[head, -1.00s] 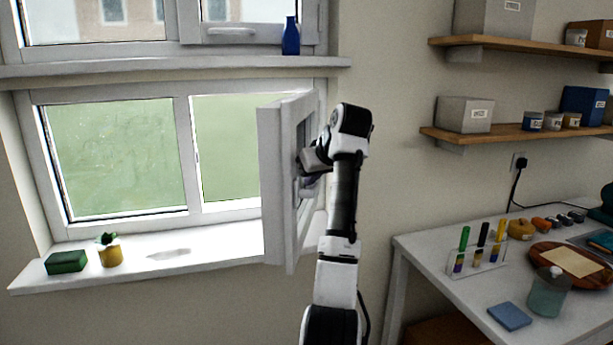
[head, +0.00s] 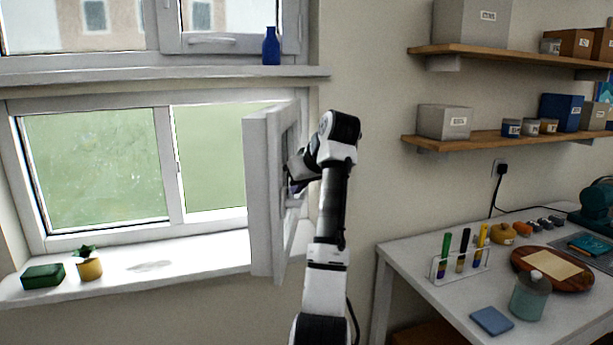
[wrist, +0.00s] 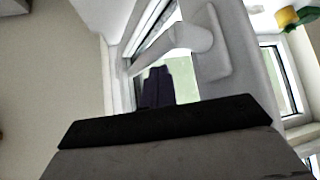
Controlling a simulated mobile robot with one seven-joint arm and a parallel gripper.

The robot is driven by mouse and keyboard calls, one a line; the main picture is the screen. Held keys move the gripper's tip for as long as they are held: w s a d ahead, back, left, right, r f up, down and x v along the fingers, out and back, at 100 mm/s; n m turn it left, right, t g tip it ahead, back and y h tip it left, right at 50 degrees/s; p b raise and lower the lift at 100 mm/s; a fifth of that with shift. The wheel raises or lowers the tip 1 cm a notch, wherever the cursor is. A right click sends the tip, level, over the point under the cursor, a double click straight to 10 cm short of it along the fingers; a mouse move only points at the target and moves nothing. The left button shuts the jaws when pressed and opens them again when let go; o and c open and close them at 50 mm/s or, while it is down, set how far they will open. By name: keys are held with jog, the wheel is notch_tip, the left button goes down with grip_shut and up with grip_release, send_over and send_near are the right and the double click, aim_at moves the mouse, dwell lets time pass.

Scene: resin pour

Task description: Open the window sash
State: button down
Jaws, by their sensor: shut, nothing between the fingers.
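The white window sash (head: 260,200) stands swung inward into the room, at a wide angle to its frame, on the right of the lower window. Its white handle (wrist: 185,38) shows in the wrist view on the sash's face. My gripper (wrist: 157,88) is shut and empty, with its dark fingertips just below the handle in that picture. I cannot tell whether they touch the sash. In the head view my gripper (head: 293,187) is beside the sash's right-hand face, mostly hidden by my wrist.
A green box (head: 43,277) and a small yellow plant pot (head: 89,269) stand on the sill (head: 190,268), left of the sash. A blue bottle (head: 271,46) stands on the ledge above. A worktable (head: 415,262) with several items is at right, below wall shelves (head: 500,140).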

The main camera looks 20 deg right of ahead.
jog(key=b+v, duration=0.3)
jog(key=v, duration=1)
